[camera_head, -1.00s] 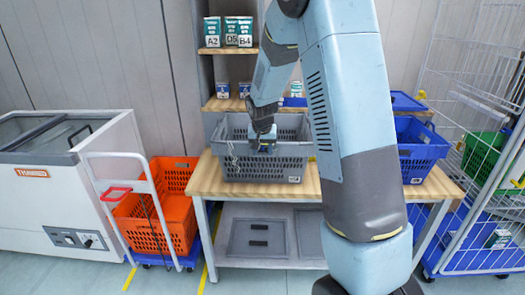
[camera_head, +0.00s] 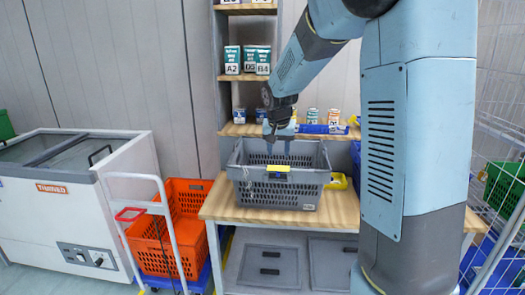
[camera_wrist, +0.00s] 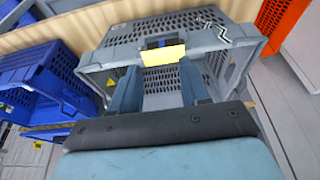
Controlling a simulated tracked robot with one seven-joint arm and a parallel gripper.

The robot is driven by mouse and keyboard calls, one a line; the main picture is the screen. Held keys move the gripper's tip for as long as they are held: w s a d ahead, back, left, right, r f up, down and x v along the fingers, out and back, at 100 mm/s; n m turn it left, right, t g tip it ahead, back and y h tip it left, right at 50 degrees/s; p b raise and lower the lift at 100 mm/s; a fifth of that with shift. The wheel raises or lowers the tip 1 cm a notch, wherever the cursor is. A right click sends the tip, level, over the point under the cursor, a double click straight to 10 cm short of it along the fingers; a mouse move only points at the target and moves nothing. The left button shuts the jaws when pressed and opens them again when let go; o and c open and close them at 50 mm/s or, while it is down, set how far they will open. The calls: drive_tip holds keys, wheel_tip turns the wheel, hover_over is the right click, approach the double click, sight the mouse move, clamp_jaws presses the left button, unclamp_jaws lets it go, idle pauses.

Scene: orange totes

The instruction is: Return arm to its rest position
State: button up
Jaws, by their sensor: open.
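My gripper (camera_head: 279,150) is at the end of my blue arm, over the grey crate (camera_head: 245,190) on the wooden table. In the wrist view, its two blue fingers stand wide apart with nothing between them, and my gripper (camera_wrist: 158,88) points toward the grey crate (camera_wrist: 112,42). A yellow label (camera_head: 278,168) is on the crate's near side; this label (camera_wrist: 163,55) shows between the fingers in the wrist view. I cannot tell whether the fingers touch the crate. My upper arm covers much of the right side of the head view.
An orange tote (camera_head: 158,258) sits on a trolley at left, beside a white freezer (camera_head: 50,215). Shelves with cartons (camera_head: 250,60) stand behind the table (camera_head: 225,207). A blue crate (camera_wrist: 45,78) is beside the grey one. A wire cage (camera_head: 500,135) stands at right.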

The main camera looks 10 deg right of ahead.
drive_tip(key=s+d+r+n+t, duration=0.1)
drive_tip(key=s+r, duration=0.4)
drive_tip(key=s, duration=0.3)
drive_tip(key=s+d+r+n, duration=0.1)
drive_tip(key=s+r, duration=0.3)
drive_tip(key=s, duration=0.5)
drive_tip(key=s+n+t+y, duration=0.1)
drive_tip(key=s, duration=1.5)
drive_tip(key=shift+a+r+n, duration=0.25)
drive_tip(key=shift+a+n, duration=0.05)
drive_tip(key=shift+a, duration=0.1)
